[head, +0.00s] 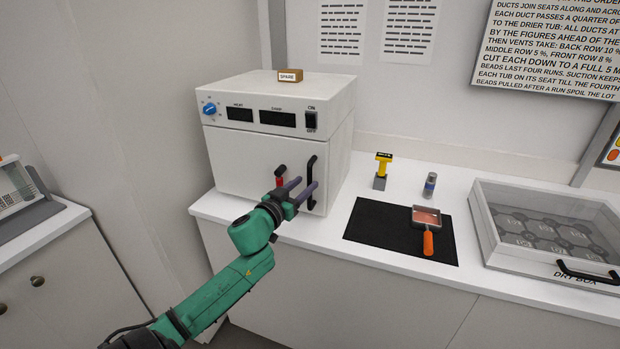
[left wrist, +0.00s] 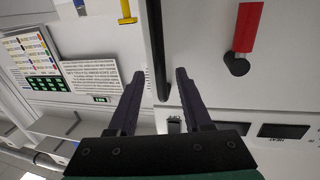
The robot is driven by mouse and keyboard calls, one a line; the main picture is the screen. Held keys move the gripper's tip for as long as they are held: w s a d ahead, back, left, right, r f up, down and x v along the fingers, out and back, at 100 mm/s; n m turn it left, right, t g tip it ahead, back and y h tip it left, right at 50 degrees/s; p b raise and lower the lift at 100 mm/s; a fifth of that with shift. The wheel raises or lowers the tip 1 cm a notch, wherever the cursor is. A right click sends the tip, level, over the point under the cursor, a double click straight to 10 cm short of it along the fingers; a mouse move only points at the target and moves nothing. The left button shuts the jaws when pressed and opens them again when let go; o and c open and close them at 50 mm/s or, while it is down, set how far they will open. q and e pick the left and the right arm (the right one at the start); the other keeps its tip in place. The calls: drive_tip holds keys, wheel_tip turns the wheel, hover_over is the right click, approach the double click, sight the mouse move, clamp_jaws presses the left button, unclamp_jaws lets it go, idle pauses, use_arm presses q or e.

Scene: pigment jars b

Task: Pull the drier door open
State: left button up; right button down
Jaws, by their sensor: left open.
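The drier (head: 262,135) is a white box on the counter. Its white front door (head: 235,160) looks shut, flush with the body. A black upright bar handle (head: 311,165) is on the door's right side; it also shows in the left wrist view (left wrist: 156,45). A red catch with a black knob (head: 279,178) is left of the handle, and shows in the left wrist view (left wrist: 246,30). My left gripper (head: 307,183) is open at the handle, with the bar appearing between its fingertips in the left wrist view (left wrist: 159,76). Contact cannot be told. My right gripper is out of view.
A small SPARE block (head: 290,76) sits on the drier. Right of it are a black mat (head: 385,232) with an orange-handled tool (head: 428,232), a yellow-topped tool (head: 382,168), a small vial (head: 429,185) and a lidded dry box (head: 550,225). A wall is close on the left.

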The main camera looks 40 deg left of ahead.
sight(308, 181)
use_arm(q)
drive_tip(key=w, duration=0.3)
drive_tip(key=shift+w+a, duration=0.25)
drive_tip(key=shift+a, duration=0.05)
clamp_jaws()
idle(1.2)
